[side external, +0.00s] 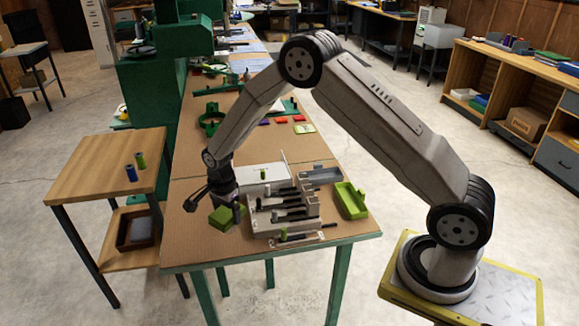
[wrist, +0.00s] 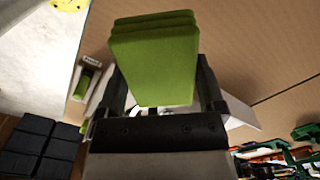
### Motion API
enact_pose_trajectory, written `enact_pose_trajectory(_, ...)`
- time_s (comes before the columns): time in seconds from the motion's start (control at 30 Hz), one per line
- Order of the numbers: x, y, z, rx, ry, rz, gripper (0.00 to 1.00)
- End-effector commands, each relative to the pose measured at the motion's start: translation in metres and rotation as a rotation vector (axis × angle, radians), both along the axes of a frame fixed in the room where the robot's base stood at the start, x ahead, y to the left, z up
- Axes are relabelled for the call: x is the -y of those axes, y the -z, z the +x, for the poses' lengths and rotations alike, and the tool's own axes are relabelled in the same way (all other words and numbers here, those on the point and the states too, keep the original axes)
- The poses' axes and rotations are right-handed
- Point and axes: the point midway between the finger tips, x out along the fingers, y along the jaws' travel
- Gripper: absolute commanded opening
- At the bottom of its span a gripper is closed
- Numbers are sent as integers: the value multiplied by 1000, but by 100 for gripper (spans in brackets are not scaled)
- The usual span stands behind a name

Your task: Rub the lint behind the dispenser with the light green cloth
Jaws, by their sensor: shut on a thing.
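The light green cloth (side external: 222,217) is a folded, layered pad near the left front of the brown worktable. It fills the upper middle of the wrist view (wrist: 153,60). My gripper (side external: 226,204) is shut on it, with one finger on each side in the wrist view (wrist: 162,84). I cannot tell whether the cloth touches the tabletop. Right of the gripper stands a pale grey rack with dark slots (side external: 285,208), which may be the dispenser. I cannot make out any lint.
A small green spool (side external: 283,235) stands at the rack's front. A green tray (side external: 350,200) and a grey tray (side external: 321,174) lie to the right. A white box (side external: 262,178) is behind. A wooden side table (side external: 100,175) with spools stands left. Bare tabletop lies behind the gripper.

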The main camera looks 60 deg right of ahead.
Motion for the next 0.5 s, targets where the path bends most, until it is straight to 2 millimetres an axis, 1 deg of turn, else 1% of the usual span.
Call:
enact_pose_trajectory(0.1, 0, 12, 0, 0, 0, 0, 40)
enact_pose_trajectory(0.5, 0, 48, 0, 0, 0, 0, 40)
